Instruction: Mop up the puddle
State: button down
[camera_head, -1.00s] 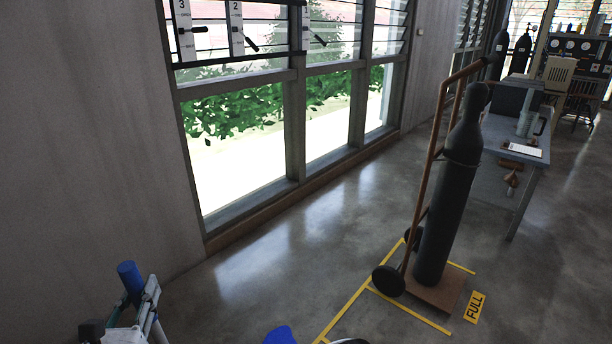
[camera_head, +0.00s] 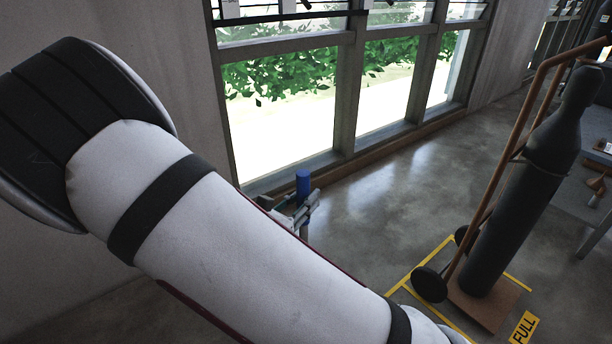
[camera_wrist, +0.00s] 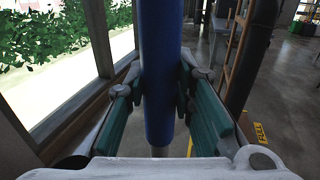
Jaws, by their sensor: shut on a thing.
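My gripper (camera_head: 302,210) is shut on a blue upright handle (camera_wrist: 160,70). In the wrist view the green-padded fingers of my gripper (camera_wrist: 160,95) lie on both sides of the handle. In the head view the top of the blue handle (camera_head: 303,182) stands just above the fingers, near the window wall. The handle's lower end narrows to a paler pole in the wrist view. What is at its foot is hidden, so I cannot tell whether it is a mop. No puddle can be made out in either view.
A dark gas cylinder (camera_head: 515,200) leans on a brown hand truck (camera_head: 492,190) on the right, inside yellow floor lines by a FULL label (camera_head: 524,328). A workbench (camera_head: 597,190) is at the right edge. The grey floor (camera_head: 385,200) along the windows is clear.

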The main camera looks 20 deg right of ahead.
jog(key=w+d+r+m+g, duration=0.1)
jog(key=w+g, duration=0.1)
jog(key=w, duration=0.4)
jog(key=shift+t+h, duration=0.4)
notch_tip(320, 180, down, 5)
jog(key=b, duration=0.5)
jog(key=shift+w+f, duration=0.15)
jog(key=shift+f, duration=0.95)
dwell(0.5)
jog(key=a+p, duration=0.1)
jog(key=a, duration=1)
jog(key=shift+p, duration=0.35)
jog(key=shift+r, duration=0.1)
